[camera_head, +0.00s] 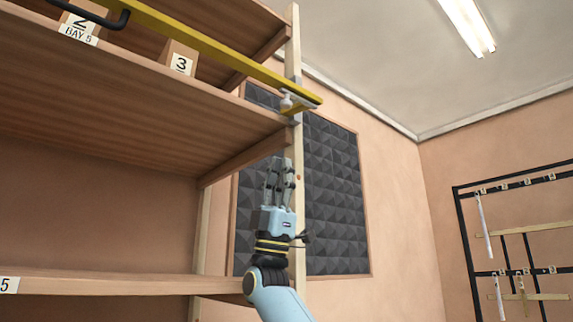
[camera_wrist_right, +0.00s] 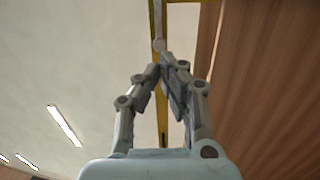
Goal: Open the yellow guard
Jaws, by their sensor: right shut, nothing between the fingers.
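The yellow guard (camera_head: 215,52) is a long bar across the front of the upper shelf, running from the top left down to the shelf's right end post. A black handle (camera_head: 95,18) is fixed near its left part. A small pale knob (camera_head: 287,103) sits at its right end by a metal bracket. My right gripper (camera_head: 280,160) points up below that end, fingers shut and empty, apart from the guard in the head view. In the right wrist view the closed fingertips (camera_wrist_right: 165,66) appear just below the knob (camera_wrist_right: 159,44), with the yellow bar (camera_wrist_right: 162,110) behind them. My left gripper is out of view.
Wooden shelf boards (camera_head: 130,85) stand left of my right gripper, with numbered blocks (camera_head: 180,60) behind the guard. The wooden end post (camera_head: 297,200) is close beside the gripper. Dark foam panels (camera_head: 335,190) cover the wall behind. A black rack (camera_head: 462,235) stands far right.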

